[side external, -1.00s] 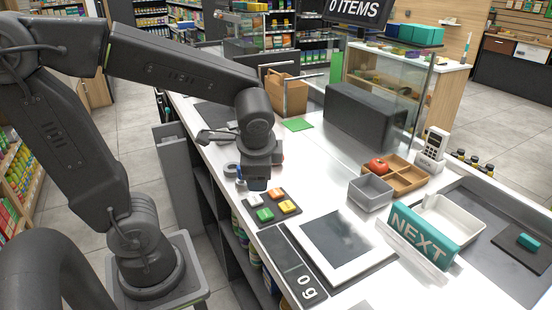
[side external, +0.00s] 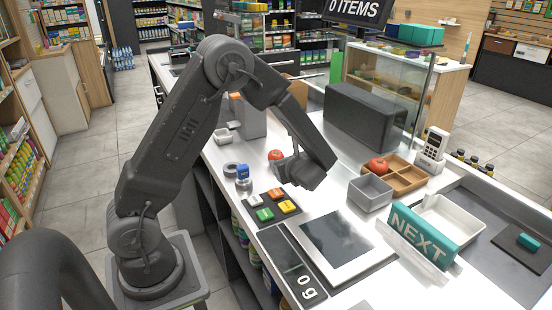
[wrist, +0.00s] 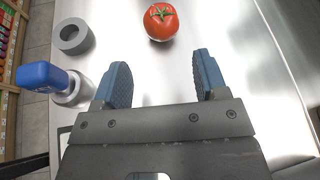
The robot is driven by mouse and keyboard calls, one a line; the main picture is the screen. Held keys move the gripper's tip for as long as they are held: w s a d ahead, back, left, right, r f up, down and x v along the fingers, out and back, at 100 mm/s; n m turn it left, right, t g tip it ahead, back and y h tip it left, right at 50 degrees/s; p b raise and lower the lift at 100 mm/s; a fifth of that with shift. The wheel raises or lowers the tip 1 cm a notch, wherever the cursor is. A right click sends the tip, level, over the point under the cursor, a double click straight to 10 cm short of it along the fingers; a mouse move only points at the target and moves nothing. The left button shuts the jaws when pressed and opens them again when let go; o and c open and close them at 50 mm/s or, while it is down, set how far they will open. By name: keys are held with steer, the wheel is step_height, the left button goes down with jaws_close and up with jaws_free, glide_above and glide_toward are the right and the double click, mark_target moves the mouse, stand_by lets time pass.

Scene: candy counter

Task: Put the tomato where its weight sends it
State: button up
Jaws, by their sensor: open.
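A red tomato with a green stem lies on the steel counter, ahead of my gripper's open fingers in the wrist view (wrist: 160,24). It also shows in the side view (side external: 276,155), just beyond my gripper. My gripper (wrist: 160,72) is open and empty, with its blue-grey fingertips apart and short of the tomato. In the side view my wrist hides most of the fingers. The scale (side external: 342,244) has a dark plate, looks bare, and its display (side external: 308,285) reads 0 g. A second tomato (side external: 378,166) sits in a wooden divided tray (side external: 410,179).
A grey open bin (side external: 371,192), a white tray (side external: 447,220) and a teal NEXT sign (side external: 424,236) stand right of the scale. A pad of coloured buttons (side external: 274,208) lies left of it. A blue-handled stamp (wrist: 42,77) and a grey ring (wrist: 73,36) are left of my gripper.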

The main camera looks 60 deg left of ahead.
mark_target(277, 157)
steer(key=x, duration=0.9)
steer(key=shift+a+f, duration=0.1)
steer(key=shift+a, duration=0.15)
steer(key=shift+c, duration=0.5)
steer(key=c, duration=0.7)
steer(key=shift+o, duration=0.2)
